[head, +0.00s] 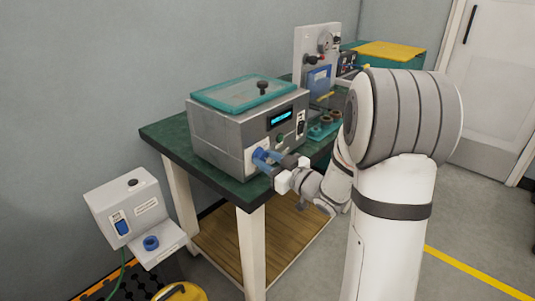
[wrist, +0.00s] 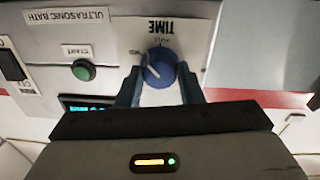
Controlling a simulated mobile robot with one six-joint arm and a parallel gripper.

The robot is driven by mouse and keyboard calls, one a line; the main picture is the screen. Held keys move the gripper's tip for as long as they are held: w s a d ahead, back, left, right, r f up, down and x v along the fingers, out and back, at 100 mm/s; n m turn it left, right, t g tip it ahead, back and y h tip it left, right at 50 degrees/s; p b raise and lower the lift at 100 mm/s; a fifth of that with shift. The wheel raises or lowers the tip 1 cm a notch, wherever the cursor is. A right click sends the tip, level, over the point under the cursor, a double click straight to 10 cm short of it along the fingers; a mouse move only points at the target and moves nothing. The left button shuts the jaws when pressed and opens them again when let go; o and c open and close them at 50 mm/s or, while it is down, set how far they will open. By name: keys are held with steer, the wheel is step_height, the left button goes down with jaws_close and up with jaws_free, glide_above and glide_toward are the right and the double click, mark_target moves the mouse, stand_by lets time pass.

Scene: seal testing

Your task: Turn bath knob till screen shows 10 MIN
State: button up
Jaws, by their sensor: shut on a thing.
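The ultrasonic bath (head: 232,130) is a grey box with a teal lid on the green table. Its blue time knob (wrist: 160,66) has a white pointer mark and sits under the word TIME in the wrist view, which shows the panel upside down. My gripper (wrist: 158,88) has its two fingers on either side of the knob and is shut on it. In the head view the gripper (head: 268,160) is at the lower front of the bath. The small screen (head: 281,117) glows cyan; its text is too small to read, and in the wrist view the screen (wrist: 88,104) is partly hidden by my gripper.
A green start button (wrist: 84,70) and a dark switch (wrist: 10,66) are on the same panel. A white upright panel (head: 316,60) stands behind the bath. A white box with a blue ring (head: 151,243) is at the lower left.

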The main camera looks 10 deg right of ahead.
steer(key=m+p, duration=0.4)
steer(key=m, duration=0.1)
steer(key=shift+r+m, duration=0.1)
steer(key=shift+m, duration=0.2)
steer(key=shift+m+p, duration=0.8)
steer(key=shift+m, duration=0.4)
steer(key=o, duration=1)
steer(key=shift+c, duration=0.2)
steer(key=v, duration=0.8)
